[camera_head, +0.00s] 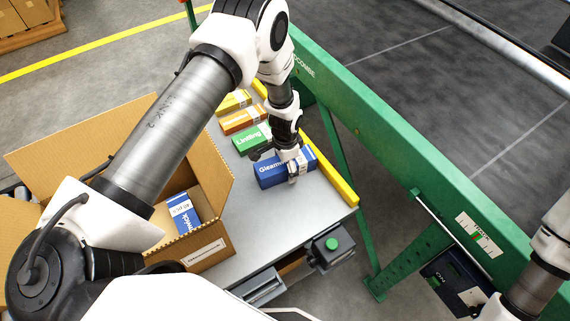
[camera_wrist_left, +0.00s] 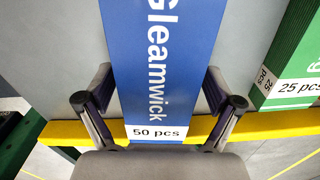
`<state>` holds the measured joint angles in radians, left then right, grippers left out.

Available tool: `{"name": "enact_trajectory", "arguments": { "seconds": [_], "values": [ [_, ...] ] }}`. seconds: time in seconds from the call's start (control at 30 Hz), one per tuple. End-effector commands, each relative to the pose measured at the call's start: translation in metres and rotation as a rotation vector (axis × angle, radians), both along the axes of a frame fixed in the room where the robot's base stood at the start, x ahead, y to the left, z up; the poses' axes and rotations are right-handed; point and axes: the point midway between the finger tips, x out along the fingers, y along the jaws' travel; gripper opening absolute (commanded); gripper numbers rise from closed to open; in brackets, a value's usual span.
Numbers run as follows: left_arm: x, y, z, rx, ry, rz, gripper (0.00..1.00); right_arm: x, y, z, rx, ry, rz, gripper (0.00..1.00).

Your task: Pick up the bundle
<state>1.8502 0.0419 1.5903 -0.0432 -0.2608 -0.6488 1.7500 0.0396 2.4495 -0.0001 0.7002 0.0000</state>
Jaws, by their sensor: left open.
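A blue bundle labelled "Gleamwick, 50 pcs" (camera_head: 270,174) lies on the grey table near its yellow edge strip. It also fills the middle of the left wrist view (camera_wrist_left: 157,60). My left gripper (camera_head: 292,172) is over this bundle, pointing down. In the left wrist view my left gripper (camera_wrist_left: 158,95) is open, one finger on each side of the blue bundle, with small gaps visible between the fingers and its sides. My right arm shows at the lower right of the head view, but its gripper is out of frame.
A green bundle (camera_head: 250,140), an orange bundle (camera_head: 243,119) and a yellow one (camera_head: 234,102) lie in a row behind. An open cardboard box (camera_head: 218,215) holding another blue bundle (camera_head: 181,213) stands left. A green machine beam (camera_head: 385,150) runs along the right.

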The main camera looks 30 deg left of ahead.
Motion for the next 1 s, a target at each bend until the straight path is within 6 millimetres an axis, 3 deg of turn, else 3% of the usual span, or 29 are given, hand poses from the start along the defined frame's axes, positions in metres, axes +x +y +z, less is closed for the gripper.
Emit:
{"name": "enact_trajectory", "arguments": {
  "seconds": [0.2, 0.23, 0.4, 0.47, 0.77, 1.0],
  "values": [
    [0.000, 0.000, -0.004, 0.000, -0.001, 0.000, 0.92, 0.000, 0.000, 0.000, 0.000, 0.001, 0.000, 0.87],
    [0.000, 0.000, -0.004, 0.000, -0.001, -0.001, 0.88, 0.000, 0.000, 0.000, 0.000, 0.001, 0.000, 0.87],
    [0.000, 0.000, -0.003, 0.000, -0.001, -0.001, 0.28, 0.000, 0.000, 0.000, 0.000, 0.001, 0.000, 0.87],
    [0.000, 0.000, -0.003, 0.000, -0.001, -0.001, 0.12, 0.000, 0.000, 0.000, 0.000, 0.001, 0.000, 0.87],
    [0.001, 0.000, -0.001, 0.000, -0.001, -0.001, 0.12, 0.000, 0.000, 0.002, 0.000, 0.001, 0.000, 0.87],
    [0.001, 0.000, 0.023, 0.000, -0.003, -0.001, 0.12, 0.000, 0.000, 0.020, 0.000, 0.001, 0.000, 0.87]
  ]
}}
